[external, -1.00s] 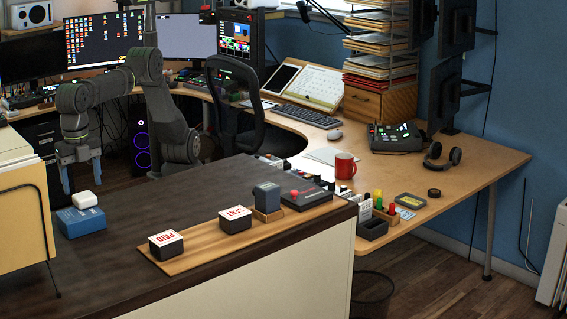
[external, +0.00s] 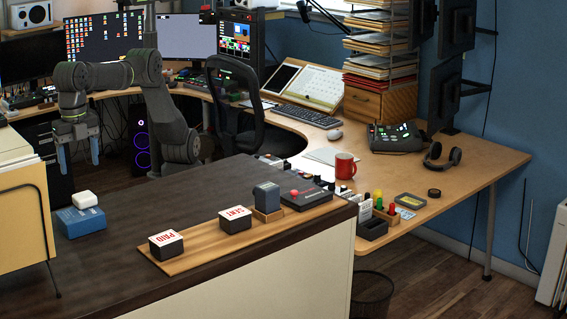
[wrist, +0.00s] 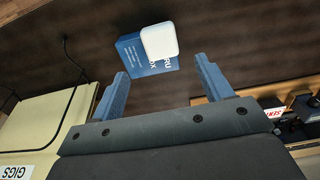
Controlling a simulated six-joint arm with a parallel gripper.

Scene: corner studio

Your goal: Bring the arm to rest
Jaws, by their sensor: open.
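My gripper (external: 78,156) is open and empty, with its blue fingers pointing down, above the dark counter top (external: 130,236) at its far left part. In the wrist view my gripper (wrist: 160,82) shows both fingers spread apart with nothing between them. A blue box (external: 80,222) with a white rounded piece (external: 84,200) on it stands on the counter below and in front of the gripper, apart from it. The blue box (wrist: 130,56) and the white piece (wrist: 160,40) also show in the wrist view, beyond the fingertips.
A cream file holder (external: 22,220) stands at the counter's left edge. A wooden board (external: 195,250) holds stamps marked PAID (external: 166,245) and SENT (external: 235,219). A black chair (external: 235,110) and a wooden desk (external: 460,185) lie beyond. The counter's middle is clear.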

